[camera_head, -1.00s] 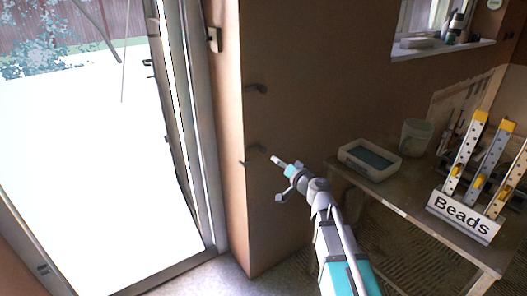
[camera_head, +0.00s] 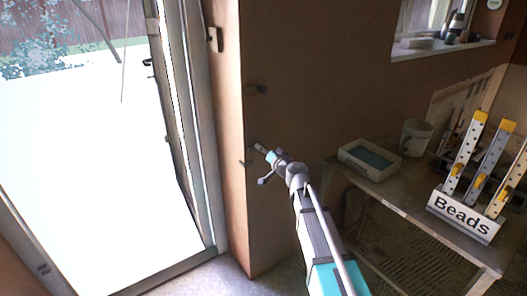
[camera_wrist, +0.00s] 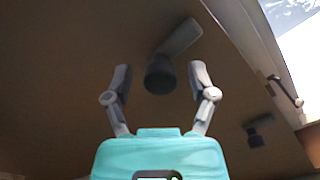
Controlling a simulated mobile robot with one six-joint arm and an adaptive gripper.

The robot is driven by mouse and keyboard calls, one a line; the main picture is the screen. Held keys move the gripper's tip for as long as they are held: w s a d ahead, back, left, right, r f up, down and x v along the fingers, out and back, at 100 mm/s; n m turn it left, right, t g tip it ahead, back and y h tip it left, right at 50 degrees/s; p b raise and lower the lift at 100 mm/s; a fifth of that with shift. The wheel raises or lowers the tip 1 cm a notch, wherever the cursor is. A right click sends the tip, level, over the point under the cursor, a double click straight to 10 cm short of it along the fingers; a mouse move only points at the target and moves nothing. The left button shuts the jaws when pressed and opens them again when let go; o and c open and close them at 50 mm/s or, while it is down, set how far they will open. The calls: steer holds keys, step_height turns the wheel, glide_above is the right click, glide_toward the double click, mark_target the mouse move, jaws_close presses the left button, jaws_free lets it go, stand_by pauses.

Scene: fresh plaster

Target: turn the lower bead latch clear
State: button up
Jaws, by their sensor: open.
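The lower bead latch (camera_head: 243,163) is on the brown wall near its left corner, mostly hidden by my gripper (camera_head: 262,165) in the head view. In the wrist view, a latch with a dark round knob (camera_wrist: 159,76) and grey lever (camera_wrist: 181,38) appears between my fingers; by its position it is the lower one. The lever slants toward the corner edge. My gripper (camera_wrist: 160,70) is open, with a finger on each side of the knob and visible gaps; contact cannot be told. The upper latch (camera_head: 258,89) is above; a second latch (camera_wrist: 254,134) shows lower right in the wrist view.
A glass door (camera_head: 100,150) with a dark handle (camera_head: 216,39) is left of the wall corner. To the right, a bench (camera_head: 400,200) bears a tray (camera_head: 350,160), a white bucket (camera_head: 415,137) and a "Beads" rack (camera_head: 462,217).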

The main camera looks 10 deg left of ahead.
steer(key=shift+c, duration=0.3)
jaws_close()
